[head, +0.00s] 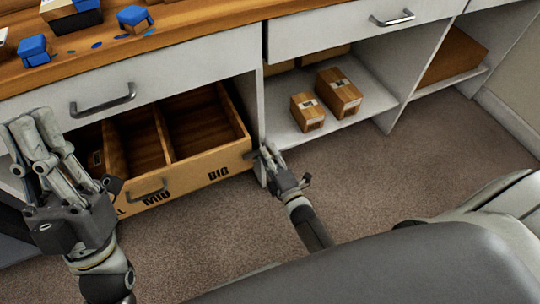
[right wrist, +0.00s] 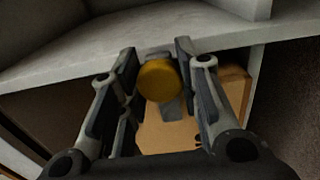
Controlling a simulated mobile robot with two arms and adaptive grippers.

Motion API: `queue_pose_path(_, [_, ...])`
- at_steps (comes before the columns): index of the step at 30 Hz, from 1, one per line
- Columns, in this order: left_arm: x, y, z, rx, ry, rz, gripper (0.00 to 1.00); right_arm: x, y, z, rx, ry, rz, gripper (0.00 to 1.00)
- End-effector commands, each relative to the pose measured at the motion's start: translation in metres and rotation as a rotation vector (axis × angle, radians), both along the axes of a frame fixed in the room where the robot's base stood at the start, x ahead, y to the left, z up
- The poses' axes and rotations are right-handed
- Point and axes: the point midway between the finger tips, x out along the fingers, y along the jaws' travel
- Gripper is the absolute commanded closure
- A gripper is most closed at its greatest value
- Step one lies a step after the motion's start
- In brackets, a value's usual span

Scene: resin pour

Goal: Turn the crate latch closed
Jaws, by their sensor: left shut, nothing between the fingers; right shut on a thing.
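The wooden crate (head: 190,187) sits pulled partly out from the low cabinet, its compartments empty where I see them. Its front is marked "MID" and "BIG" and has a grey handle. My right gripper (head: 268,152) is at the crate's right end, beside the white cabinet post. In the right wrist view, my right gripper (right wrist: 155,70) is shut on a round yellow knob, which looks like the crate latch (right wrist: 160,80). A grey piece shows below the knob. In the head view the fingers hide the latch. My left gripper (head: 30,125) is shut and empty, at the left.
White drawers (head: 172,75) with metal handles overhang the crate. Small cardboard boxes (head: 338,92) stand on the shelf to the right. Blue-topped pieces (head: 135,19) lie on the wooden worktop (head: 190,22). The carpet (head: 400,160) at the right is clear.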

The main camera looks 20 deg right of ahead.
Motion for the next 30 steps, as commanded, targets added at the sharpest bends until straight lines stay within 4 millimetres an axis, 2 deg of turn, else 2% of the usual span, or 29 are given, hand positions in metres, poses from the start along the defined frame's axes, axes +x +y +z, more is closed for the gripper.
queue_pose_path(14, [-0.0005,0.0001,0.0003,-0.001,-0.002,0.0,1.0,0.0,0.0007,-0.0005,-0.015,0.0,0.001,1.0])
queue_pose_path(15, [-0.0005,0.0001,0.0003,-0.001,-0.002,0.0,1.0,0.0,0.0007,-0.0004,-0.015,0.0,0.001,0.65])
queue_pose_path(19, [-0.0005,0.0001,0.0003,-0.001,-0.002,0.0,1.0,-0.0001,0.0004,-0.0004,-0.014,0.001,0.001,0.49])
queue_pose_path(20, [-0.0004,0.0,0.0002,-0.001,-0.002,0.0,1.0,0.0,0.0004,-0.0004,-0.013,0.001,0.001,0.45])
queue_pose_path(30, [0.0008,-0.0005,-0.0009,0.0,0.002,-0.002,1.0,-0.0017,0.0,-0.0004,-0.012,0.001,0.0,0.45])
